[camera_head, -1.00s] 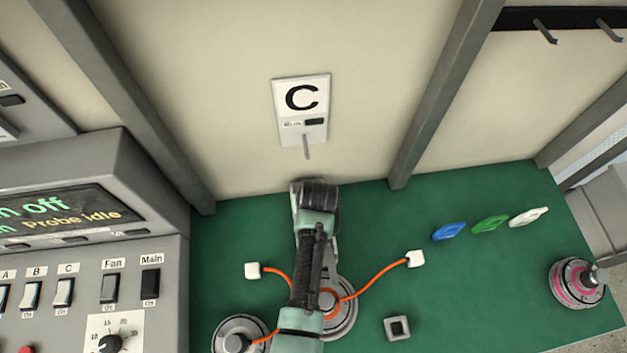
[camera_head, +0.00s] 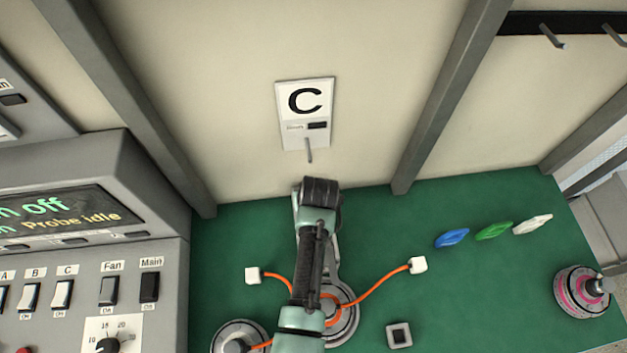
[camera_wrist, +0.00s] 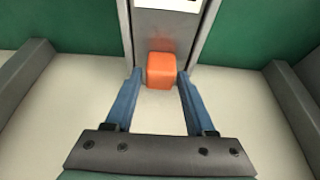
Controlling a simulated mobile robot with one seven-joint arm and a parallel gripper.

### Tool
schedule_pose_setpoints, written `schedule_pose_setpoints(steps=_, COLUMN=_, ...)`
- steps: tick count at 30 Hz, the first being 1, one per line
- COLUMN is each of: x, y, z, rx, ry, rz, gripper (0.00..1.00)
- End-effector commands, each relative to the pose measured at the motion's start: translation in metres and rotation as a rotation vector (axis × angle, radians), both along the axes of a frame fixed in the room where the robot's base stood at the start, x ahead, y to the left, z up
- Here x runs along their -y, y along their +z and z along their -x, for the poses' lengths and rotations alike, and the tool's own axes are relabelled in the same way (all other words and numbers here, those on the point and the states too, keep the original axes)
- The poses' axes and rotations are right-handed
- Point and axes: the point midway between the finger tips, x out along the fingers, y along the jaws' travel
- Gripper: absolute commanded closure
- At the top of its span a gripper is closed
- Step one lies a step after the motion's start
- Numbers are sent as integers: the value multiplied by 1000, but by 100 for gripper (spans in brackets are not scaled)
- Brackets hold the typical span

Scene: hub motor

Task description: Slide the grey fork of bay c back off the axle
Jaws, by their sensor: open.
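The bay C sign (camera_head: 306,112) is on the wall. Below it on the green bench, a round grey hub motor (camera_head: 349,325) is partly hidden by my arm. A grey strip beside my arm (camera_head: 333,258) looks like part of the fork; the rest and the axle are hidden. In the wrist view the grey piece (camera_wrist: 163,36) runs away from me, with an orange block (camera_wrist: 161,71) at its near end. My gripper (camera_wrist: 160,75) is open, its blue fingers on either side of the block. I cannot tell whether they touch it.
Orange cables run from the hub motor to white plugs (camera_head: 418,265) (camera_head: 253,275). Another hub (camera_head: 238,338) is at the lower left. Blue (camera_head: 452,238), green (camera_head: 494,230) and white pieces and a pink-ringed hub (camera_head: 580,291) lie right. The switch console (camera_head: 90,260) bounds the left.

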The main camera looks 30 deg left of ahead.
Motion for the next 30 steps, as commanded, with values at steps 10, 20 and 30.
schedule_pose_setpoints(steps=10, x=12, y=48, z=16, rx=3, ry=-2, rz=0, gripper=45)
schedule_pose_setpoints(steps=20, x=23, y=97, z=33, rx=3, ry=-1, rz=-1, gripper=45)
schedule_pose_setpoints(steps=30, x=27, y=113, z=39, rx=0, ry=-1, rz=0, gripper=45)
